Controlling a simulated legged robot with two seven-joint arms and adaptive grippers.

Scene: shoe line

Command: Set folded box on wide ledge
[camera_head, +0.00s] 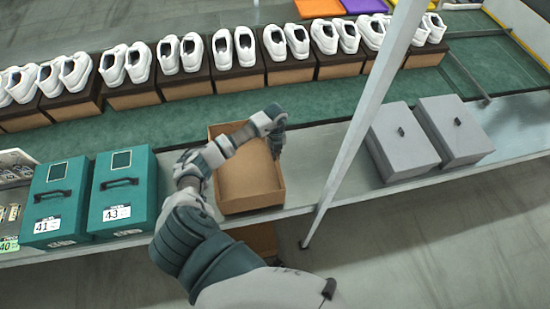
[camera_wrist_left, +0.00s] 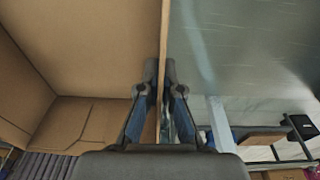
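The folded box (camera_head: 247,192) is an open, empty brown cardboard box at the middle of the grey ledge (camera_head: 310,165) in the head view. It sits over the ledge, with its near end at the front edge; I cannot tell if it touches the surface. My left arm crosses above it, and my left gripper (camera_head: 277,140) is at its right side wall, toward the far end. In the left wrist view the fingers of the left gripper (camera_wrist_left: 160,92) are closed on either side of the box's thin wall (camera_wrist_left: 163,45). My right gripper is not in view.
Two teal boxes (camera_head: 120,192) stand left of the folded box, and two grey boxes (camera_head: 402,140) stand to the right. A slanted grey post (camera_head: 365,115) rises right of the box. White shoes on brown boxes (camera_head: 235,78) line the green belt (camera_head: 190,116) behind.

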